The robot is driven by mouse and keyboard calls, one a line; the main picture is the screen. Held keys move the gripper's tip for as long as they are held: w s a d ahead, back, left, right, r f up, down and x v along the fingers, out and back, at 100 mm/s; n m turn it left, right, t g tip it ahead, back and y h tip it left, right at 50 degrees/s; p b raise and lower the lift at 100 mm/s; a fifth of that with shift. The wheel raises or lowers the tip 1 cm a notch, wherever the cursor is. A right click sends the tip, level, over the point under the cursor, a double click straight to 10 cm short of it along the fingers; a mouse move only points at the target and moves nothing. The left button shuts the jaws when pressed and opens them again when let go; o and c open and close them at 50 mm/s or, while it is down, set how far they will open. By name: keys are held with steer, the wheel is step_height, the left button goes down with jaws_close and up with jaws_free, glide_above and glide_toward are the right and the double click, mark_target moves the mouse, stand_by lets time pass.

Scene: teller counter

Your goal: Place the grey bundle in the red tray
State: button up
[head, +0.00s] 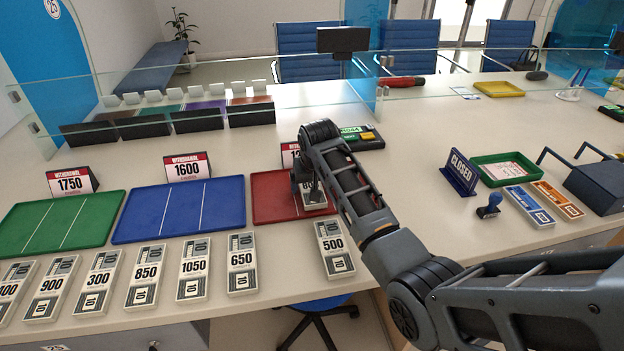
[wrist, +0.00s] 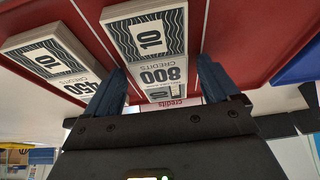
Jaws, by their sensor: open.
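A grey-white bundle marked 800 (head: 318,205) lies in the red tray (head: 267,196); its 800 label also shows in the wrist view (wrist: 148,35). My gripper (head: 311,190) is low over the tray at this bundle. In the wrist view its open fingers (wrist: 164,82) stand on either side of the bundle's near end, with gaps visible. Another grey-white bundle marked 450 (wrist: 50,58) lies across the tray's white line, apparently in the same tray. My arm hides that part in the head view.
Blue (head: 206,190) and green (head: 62,222) trays stand left of the red tray. Several bundles, including one marked 500 (head: 334,249), lie along the front. A price stand (head: 291,153) is close behind my gripper, and a glass screen (head: 200,95) runs behind.

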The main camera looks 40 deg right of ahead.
steer(key=v, duration=1.2)
